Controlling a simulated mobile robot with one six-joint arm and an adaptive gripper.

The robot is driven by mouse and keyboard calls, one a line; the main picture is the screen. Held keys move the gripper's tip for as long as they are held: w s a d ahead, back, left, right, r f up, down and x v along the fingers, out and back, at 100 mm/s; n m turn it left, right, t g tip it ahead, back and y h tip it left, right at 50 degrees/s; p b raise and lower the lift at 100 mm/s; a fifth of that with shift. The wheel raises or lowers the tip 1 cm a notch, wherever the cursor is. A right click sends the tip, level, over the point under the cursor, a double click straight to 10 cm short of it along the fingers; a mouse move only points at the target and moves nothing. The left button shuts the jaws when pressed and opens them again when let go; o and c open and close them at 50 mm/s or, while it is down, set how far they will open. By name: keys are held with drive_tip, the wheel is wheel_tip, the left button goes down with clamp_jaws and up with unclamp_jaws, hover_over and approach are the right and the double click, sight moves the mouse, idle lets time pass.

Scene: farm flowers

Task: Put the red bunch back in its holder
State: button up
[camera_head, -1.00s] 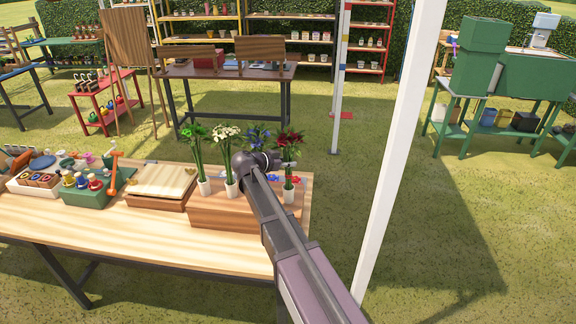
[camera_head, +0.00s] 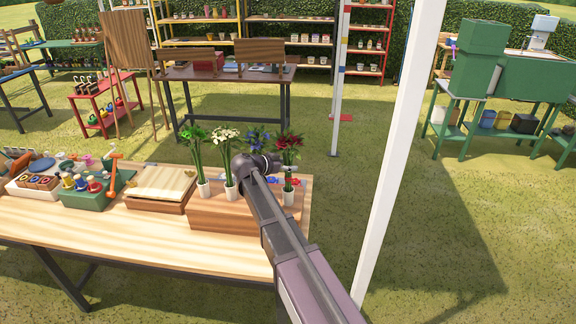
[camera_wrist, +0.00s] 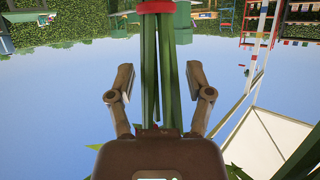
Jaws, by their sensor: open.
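The red bunch (camera_head: 289,142) stands upright at the right end of the row of flowers, with dark red blooms above green stems. Its stems lead down to a white holder (camera_head: 288,194) on the wooden block; my gripper partly hides them. My gripper (camera_head: 281,166) is beside the stems, just above the holder. In the wrist view, my gripper (camera_wrist: 160,80) is open, with one finger on each side of green stems (camera_wrist: 163,65). A red band (camera_wrist: 155,6) wraps these stems.
White flowers (camera_head: 227,133), a green-topped bunch (camera_head: 195,135) and blue flowers (camera_head: 257,137) stand close by on the wooden block (camera_head: 215,215). A wooden box (camera_head: 160,188) and green caddy (camera_head: 88,199) are further left. A white post (camera_head: 392,170) rises right of the table.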

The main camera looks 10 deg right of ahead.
drive_tip(key=shift+r, duration=0.2)
drive_tip(key=p+v, duration=0.4)
drive_tip(key=v, duration=0.8)
drive_tip(key=shift+p, duration=0.3)
drive_tip(key=s+d+f+n+g+y, duration=0.5)
drive_tip(key=s+d+f, duration=0.35)
drive_tip(key=s, duration=0.35)
drive_tip(key=s+d+f+n+g+y, duration=0.1)
drive_tip(key=s+f+n+y, duration=0.2)
drive_tip(key=s+n+y, duration=0.4)
drive_tip(key=s, duration=0.5)
drive_tip(key=shift+d+n, duration=0.3)
drive_tip(key=shift+d, duration=0.05)
